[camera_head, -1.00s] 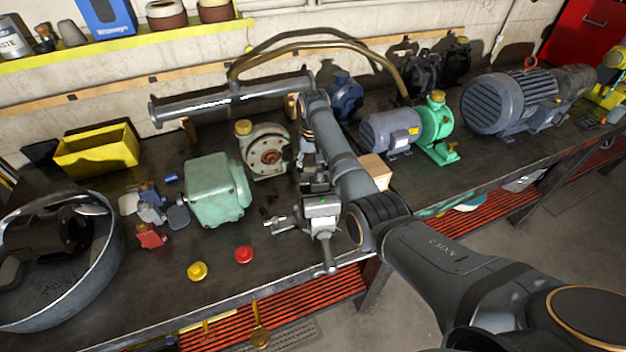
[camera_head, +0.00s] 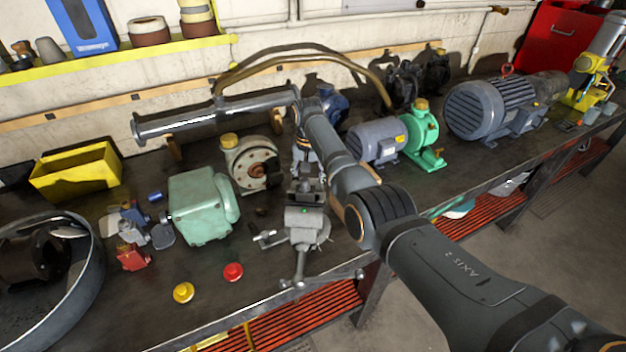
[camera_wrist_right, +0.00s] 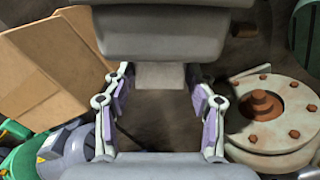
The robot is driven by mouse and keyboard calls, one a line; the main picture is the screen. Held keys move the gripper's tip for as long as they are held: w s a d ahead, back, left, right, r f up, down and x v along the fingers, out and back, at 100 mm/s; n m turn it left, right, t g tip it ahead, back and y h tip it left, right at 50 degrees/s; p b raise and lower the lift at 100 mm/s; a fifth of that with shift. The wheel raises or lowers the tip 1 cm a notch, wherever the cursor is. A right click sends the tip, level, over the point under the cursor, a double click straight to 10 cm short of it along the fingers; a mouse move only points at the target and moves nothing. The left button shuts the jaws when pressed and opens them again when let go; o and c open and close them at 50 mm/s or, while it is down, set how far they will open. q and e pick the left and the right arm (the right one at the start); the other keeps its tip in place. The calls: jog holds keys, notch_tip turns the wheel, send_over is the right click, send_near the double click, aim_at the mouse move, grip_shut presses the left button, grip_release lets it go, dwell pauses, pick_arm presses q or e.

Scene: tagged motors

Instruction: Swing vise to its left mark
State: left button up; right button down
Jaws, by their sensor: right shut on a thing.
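The grey bench vise (camera_head: 304,218) stands near the bench's front edge in the head view. Its screw and cross handle point toward the front, slightly left. A silver lever sticks out at its left side. My right gripper (camera_wrist_right: 160,95) is at the back of the vise, its two pads on either side of a grey part of it. It is shut on the vise. The arm hides part of the vise's back in the head view. I cannot make out the left mark. My left gripper is not in view.
A pale green gearbox (camera_head: 203,207) and a round flanged pump (camera_head: 252,164) stand left of the vise. A red button (camera_head: 233,272) and a yellow button (camera_head: 183,292) are at front left. A grey motor (camera_head: 376,141) stands behind right. A cardboard box (camera_wrist_right: 50,65) shows in the wrist view.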

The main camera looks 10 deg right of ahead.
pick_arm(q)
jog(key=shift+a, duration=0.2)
pick_arm(e)
jog(key=shift+c, duration=2.2)
grip_release()
jog(key=shift+s, duration=0.1)
jog(key=shift+r, duration=0.1)
notch_tip(320, 180, up, 12)
jog(key=shift+d, duration=0.1)
